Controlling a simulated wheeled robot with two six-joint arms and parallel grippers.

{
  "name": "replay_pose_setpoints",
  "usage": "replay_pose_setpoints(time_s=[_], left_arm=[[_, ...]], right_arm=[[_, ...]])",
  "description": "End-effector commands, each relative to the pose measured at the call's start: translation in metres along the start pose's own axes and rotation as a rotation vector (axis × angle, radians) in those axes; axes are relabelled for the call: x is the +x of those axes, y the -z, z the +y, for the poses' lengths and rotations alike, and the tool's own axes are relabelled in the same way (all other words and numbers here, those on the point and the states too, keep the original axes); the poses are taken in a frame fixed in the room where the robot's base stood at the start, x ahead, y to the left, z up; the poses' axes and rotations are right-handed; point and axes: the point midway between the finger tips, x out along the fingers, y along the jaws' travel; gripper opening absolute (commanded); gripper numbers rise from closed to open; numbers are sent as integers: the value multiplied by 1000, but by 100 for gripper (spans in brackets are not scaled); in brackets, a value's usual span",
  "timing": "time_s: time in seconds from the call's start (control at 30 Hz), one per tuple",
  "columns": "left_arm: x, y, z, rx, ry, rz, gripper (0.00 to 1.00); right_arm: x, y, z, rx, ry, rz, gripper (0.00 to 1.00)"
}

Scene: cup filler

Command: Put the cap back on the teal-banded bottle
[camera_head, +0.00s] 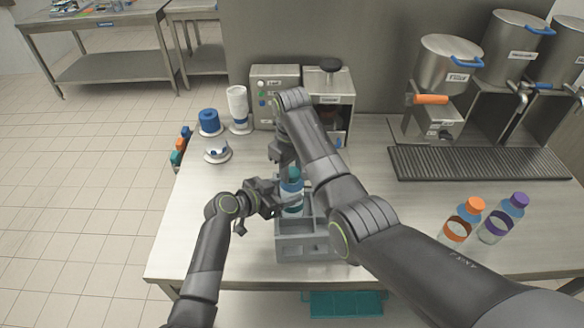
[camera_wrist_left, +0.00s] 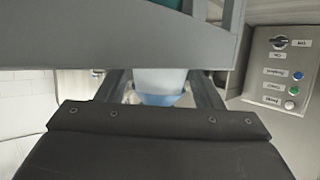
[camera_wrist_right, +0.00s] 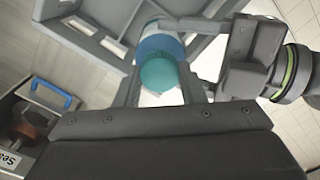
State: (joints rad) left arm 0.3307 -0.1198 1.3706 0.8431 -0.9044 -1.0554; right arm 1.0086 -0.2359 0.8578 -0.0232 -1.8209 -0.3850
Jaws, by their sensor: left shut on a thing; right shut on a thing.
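The teal-banded bottle (camera_head: 291,197) stands upright at the back of a grey rack (camera_head: 290,250). Its teal cap (camera_head: 294,173) is at the bottle's top; in the right wrist view the cap (camera_wrist_right: 158,74) lies against the blue shoulder (camera_wrist_right: 160,43), and I cannot tell whether it is seated. My left gripper (camera_head: 278,202) is shut on the bottle from the left, and the bottle's lower part (camera_wrist_left: 158,82) shows between its fingers. My right gripper (camera_wrist_right: 162,95) is shut on the cap from above; in the head view its arm partly hides it.
An orange-capped bottle (camera_head: 462,220) and a purple-capped bottle (camera_head: 503,218) stand at the right. A machine with buttons (camera_head: 275,84) stands behind the rack. Steel urns (camera_head: 445,70) and a drip grate (camera_head: 480,163) are at the back right. The table's left front is clear.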

Motion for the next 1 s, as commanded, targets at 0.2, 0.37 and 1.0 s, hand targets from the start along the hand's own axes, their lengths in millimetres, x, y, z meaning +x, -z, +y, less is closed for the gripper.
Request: replay_pose_setpoints(time_s=[0.2,0.37,1.0], left_arm=[[0,0,0,0,0,1,0],[0,0,0,0,0,1,0],[0,0,0,0,0,1,0]], right_arm=[[0,0,0,2,-1,0,8],[0,0,0,2,-1,0,54],[-44,1,1,3,-3,3,61]])
